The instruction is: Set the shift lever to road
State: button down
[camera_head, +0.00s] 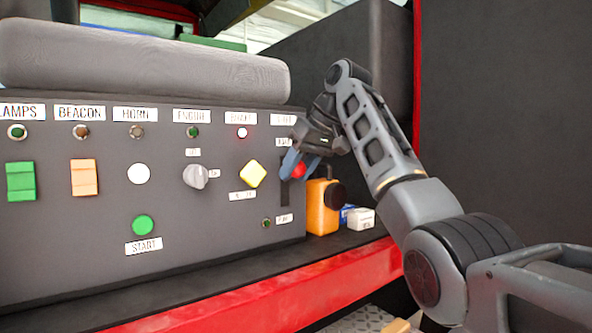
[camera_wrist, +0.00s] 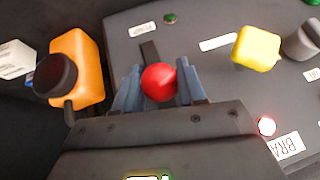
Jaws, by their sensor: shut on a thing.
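The shift lever shows as a red ball knob (camera_head: 299,170) at the right end of the grey control panel. It also shows in the wrist view (camera_wrist: 159,82). My gripper (camera_head: 292,165) has its blue fingers on either side of the knob and is shut on it. A dark slot (camera_head: 284,194) runs down below the knob toward a label (camera_head: 284,218) that reads PUMP in the wrist view (camera_wrist: 143,29). A small label (camera_head: 283,142) at the slot's upper end is partly hidden and hard to read. The lever's exact position along the slot is partly hidden by my fingers.
Left of the lever are a yellow square knob (camera_head: 253,174) and a grey rotary switch (camera_head: 196,176). The brake lamp (camera_head: 242,132) glows red. An orange container (camera_head: 322,207) with a black cap and a white box (camera_head: 361,218) stand close right of the panel.

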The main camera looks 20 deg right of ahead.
jog(key=shift+w+a+r, duration=0.1)
jog(key=shift+r, duration=0.1)
jog(key=c, duration=0.7)
grip_release()
jog(key=shift+f, duration=0.15)
jog(key=b+v, duration=0.1)
jog(key=v, duration=0.6)
jog(key=shift+r, duration=0.3)
jog(key=shift+s, duration=0.3)
